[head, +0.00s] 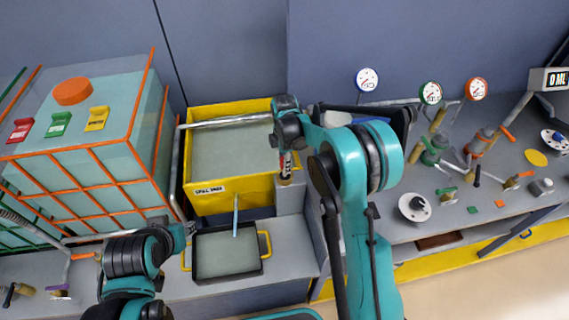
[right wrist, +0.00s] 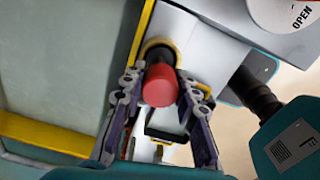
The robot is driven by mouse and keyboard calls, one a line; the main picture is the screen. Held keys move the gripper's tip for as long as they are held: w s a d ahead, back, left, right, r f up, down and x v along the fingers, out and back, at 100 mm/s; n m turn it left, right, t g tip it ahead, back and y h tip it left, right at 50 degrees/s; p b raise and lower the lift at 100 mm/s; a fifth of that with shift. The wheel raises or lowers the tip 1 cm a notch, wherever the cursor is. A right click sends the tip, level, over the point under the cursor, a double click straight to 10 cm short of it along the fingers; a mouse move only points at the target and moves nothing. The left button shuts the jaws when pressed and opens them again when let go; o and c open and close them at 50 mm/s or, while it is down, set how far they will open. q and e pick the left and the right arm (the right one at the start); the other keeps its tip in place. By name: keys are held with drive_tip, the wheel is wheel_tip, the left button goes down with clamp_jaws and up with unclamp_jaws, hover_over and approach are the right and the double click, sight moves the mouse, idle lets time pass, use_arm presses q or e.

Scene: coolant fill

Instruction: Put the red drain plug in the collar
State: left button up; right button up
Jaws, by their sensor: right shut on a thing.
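The red drain plug (right wrist: 160,86) is between the two fingers of my right gripper (right wrist: 158,92) in the right wrist view. Its dark end points at the brass-coloured collar (right wrist: 152,43) and overlaps the ring; I cannot tell how deep it sits. In the head view my right gripper (head: 285,162) points down over the grey block beside the yellow spill tank, with a bit of red between its fingers. The collar is mostly hidden there. My left gripper (head: 188,230) is near the dark tray's left handle; its fingers are too small to read.
The yellow spill tank (head: 189,190) stands left of the block. A dark tray (head: 197,265) with yellow handles lies in front. An orange-barred cage with a pale tank (head: 70,105) is at left. Valves, gauges and fittings fill the right bench (head: 460,225).

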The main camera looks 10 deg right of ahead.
drive_tip(key=shift+f, duration=0.1)
drive_tip(key=o, duration=0.9)
